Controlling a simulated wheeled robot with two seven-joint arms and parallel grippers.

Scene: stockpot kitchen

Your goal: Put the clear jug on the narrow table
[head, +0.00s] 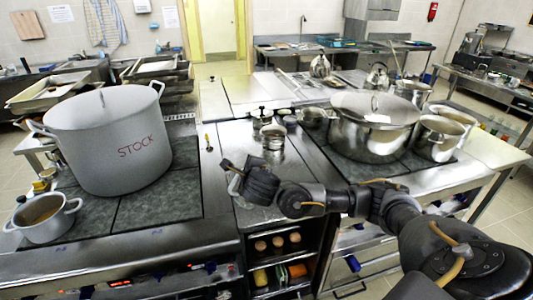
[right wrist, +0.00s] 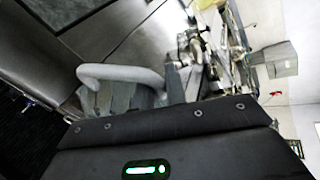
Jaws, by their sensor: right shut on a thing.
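My right gripper (head: 232,172) reaches in from the right over the steel counter strip between the two stove tops. It is shut on a clear, greyish jug (head: 236,186), mostly hidden by the gripper in the head view. In the right wrist view the jug's pale loop handle (right wrist: 122,73) shows beside the gripper, and its see-through body is partly hidden. I cannot tell whether the jug touches the counter. A long steel table (head: 505,92) stands along the right wall; I cannot tell if it is the narrow table. My left gripper is not in view.
A big stockpot (head: 125,140) and a small pot (head: 45,217) stand on the left stove. A lidded steel pot (head: 372,125) stands on the right stove. Small lidded containers (head: 272,137) sit just behind my gripper. Open shelves (head: 280,260) are below. Floor is free at right.

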